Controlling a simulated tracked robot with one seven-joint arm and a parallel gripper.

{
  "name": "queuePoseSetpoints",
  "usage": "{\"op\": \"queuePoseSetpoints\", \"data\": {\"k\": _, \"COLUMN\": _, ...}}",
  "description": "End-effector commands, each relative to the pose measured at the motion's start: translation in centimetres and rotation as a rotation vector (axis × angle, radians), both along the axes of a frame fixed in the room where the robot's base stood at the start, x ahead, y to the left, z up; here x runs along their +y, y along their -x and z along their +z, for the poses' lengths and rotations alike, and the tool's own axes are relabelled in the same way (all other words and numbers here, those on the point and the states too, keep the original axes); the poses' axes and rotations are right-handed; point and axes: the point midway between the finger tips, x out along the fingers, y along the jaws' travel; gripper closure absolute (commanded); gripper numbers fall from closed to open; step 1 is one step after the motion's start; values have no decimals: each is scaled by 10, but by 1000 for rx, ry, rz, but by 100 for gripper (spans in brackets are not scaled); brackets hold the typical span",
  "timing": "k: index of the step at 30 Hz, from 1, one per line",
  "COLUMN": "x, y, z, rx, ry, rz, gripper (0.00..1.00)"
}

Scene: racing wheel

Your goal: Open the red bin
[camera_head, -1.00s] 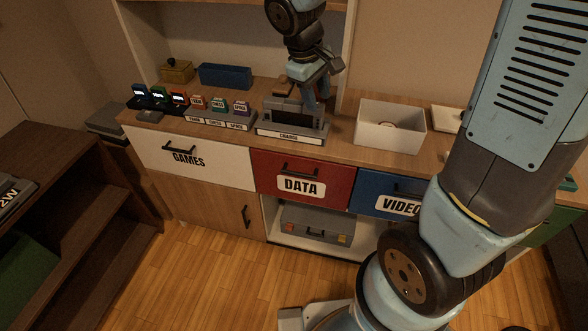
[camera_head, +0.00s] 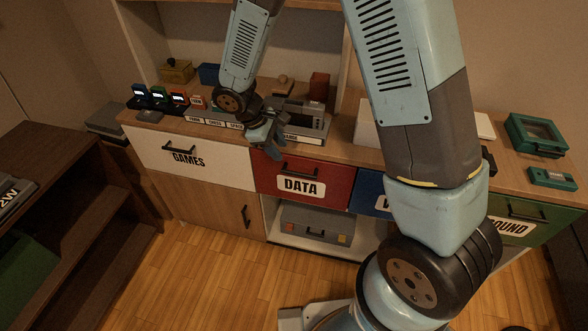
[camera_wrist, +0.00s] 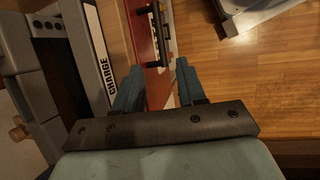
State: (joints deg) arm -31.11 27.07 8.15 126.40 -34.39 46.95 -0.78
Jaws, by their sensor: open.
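The red bin (camera_head: 325,190) is a drawer front labelled DATA in the middle of the cabinet, and it looks shut. Its black bar handle (camera_head: 300,167) is near its top edge. In the wrist view the handle (camera_wrist: 157,35) stands out from the red front (camera_wrist: 140,35), just beyond the fingertips. My gripper (camera_head: 272,151) is at the upper left of the red bin, beside the handle. It is open and empty; in the wrist view its two fingers (camera_wrist: 158,78) are spread, with the handle roughly in line with the gap, not touching as far as I can see.
A grey CHARGE dock (camera_head: 300,120) stands on the countertop above the red bin, close to my gripper. The white GAMES drawer (camera_head: 195,158) is to the left; a blue drawer (camera_head: 368,198) is to the right, partly hidden by my arm. A grey case (camera_head: 315,222) sits on the shelf below.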

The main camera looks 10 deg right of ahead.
Motion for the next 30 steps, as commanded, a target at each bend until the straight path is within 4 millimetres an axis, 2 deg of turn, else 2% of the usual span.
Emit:
{"op": "queuePoseSetpoints", "data": {"k": 12, "x": -32, "y": -2, "z": -67, "rx": 3, "ry": 3, "rz": -2, "gripper": 60}}
{"op": "queuePoseSetpoints", "data": {"k": 18, "x": -43, "y": -3, "z": -92, "rx": 2, "ry": 1, "rz": -1, "gripper": 60}}
{"op": "queuePoseSetpoints", "data": {"k": 24, "x": -48, "y": -4, "z": -103, "rx": 1, "ry": 0, "rz": 0, "gripper": 60}}
{"op": "queuePoseSetpoints", "data": {"k": 30, "x": -48, "y": -4, "z": -104, "rx": 1, "ry": 0, "rz": 0, "gripper": 60}}
